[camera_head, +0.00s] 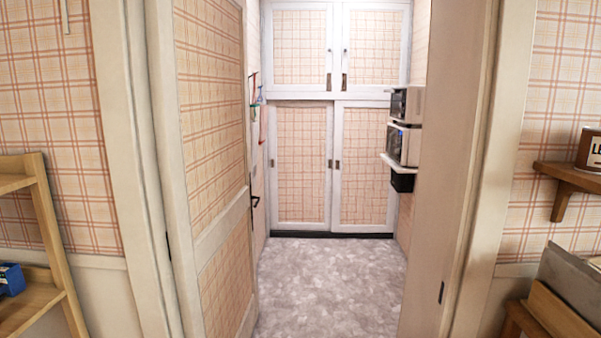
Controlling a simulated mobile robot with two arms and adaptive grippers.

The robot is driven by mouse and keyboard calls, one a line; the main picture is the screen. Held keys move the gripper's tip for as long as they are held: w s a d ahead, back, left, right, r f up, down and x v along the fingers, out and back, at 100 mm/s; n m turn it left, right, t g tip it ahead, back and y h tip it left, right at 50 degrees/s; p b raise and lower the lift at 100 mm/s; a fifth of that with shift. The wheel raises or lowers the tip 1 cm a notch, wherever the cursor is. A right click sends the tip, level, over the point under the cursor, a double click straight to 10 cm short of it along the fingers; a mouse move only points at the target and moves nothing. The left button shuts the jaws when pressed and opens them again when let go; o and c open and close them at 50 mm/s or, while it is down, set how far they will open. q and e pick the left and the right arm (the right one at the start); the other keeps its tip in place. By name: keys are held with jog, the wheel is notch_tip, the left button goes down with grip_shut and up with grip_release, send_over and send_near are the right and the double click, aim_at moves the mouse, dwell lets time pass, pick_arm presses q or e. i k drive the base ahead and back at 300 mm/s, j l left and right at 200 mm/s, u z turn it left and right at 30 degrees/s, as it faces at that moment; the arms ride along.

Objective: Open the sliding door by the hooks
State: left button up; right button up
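At the far end of the small room beyond the doorway stands a white-framed cupboard with plaid panels. Its lower part has a left sliding door (302,165) and a right sliding door (364,170), side by side, with no visible gap. Small red, blue and green items (257,98) hang on the left wall, seemingly on hooks too small to make out. The left sliding door is nearer to them. Neither of my grippers is in view.
A plaid hinged door (212,150) stands open inward on the left, with a black handle (255,200). The grey floor (330,280) is clear. Appliances sit on a wall shelf (401,163) at right. Wooden shelves flank the doorway, left (50,240) and right (565,178).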

aim_at(300, 133)
jog(key=i+z, duration=0.15)
jog(key=i, duration=1.2)
jog(key=i+z, duration=0.1)
jog(key=i, duration=1.25)
jog(key=i+u, duration=0.1)
jog(key=i, duration=0.9)
jog(key=i+u, duration=0.15)
jog(key=i, duration=0.85)
jog(key=i+u, duration=0.1)
jog(key=i, duration=0.9)
jog(key=i+l, duration=0.2)
jog(key=i, duration=0.75)
jog(key=i+j, duration=0.15)
jog(key=i, duration=0.35)
jog(key=i+j, duration=0.15)
jog(key=i, duration=0.3)
jog(key=i+j, duration=0.1)
jog(key=i, duration=0.4)
